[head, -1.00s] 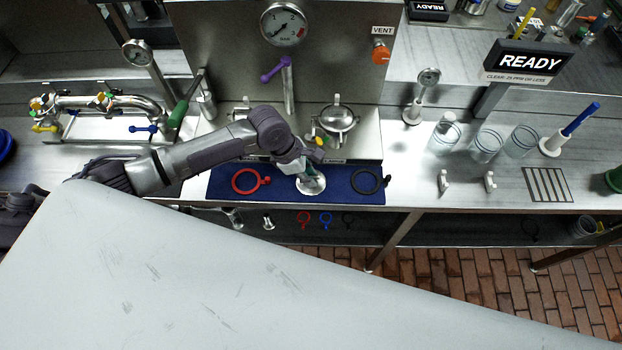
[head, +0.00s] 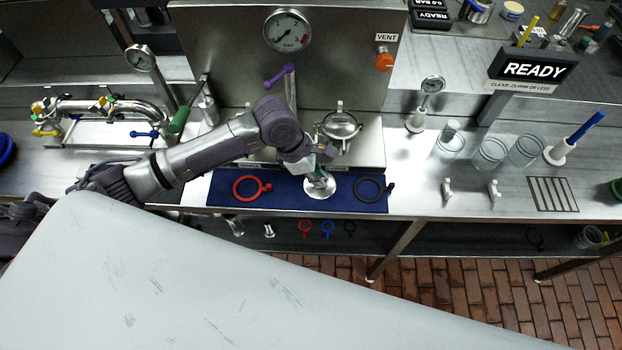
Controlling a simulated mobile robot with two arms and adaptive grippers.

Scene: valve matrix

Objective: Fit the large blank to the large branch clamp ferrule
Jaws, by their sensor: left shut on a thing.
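The large blank, a pale round steel disc (head: 318,191), is at the middle of the blue mat, between a red ring and a black ring. My left gripper (head: 319,179) points down at it and is shut on it, partly covering its far side. I cannot tell whether the disc touches the mat or hangs just above it. A round steel fitting (head: 338,125) behind the mat, on the bench, may be the large branch clamp ferrule; my wrist is close to its near left side. My right gripper is not in view.
The blue mat (head: 345,204) carries a red clamp ring (head: 247,188) and a black clamp ring (head: 371,188). A purple-handled valve (head: 280,76) stands behind my arm. Glass jars (head: 489,154) stand to the right. A lower shelf holds smaller rings.

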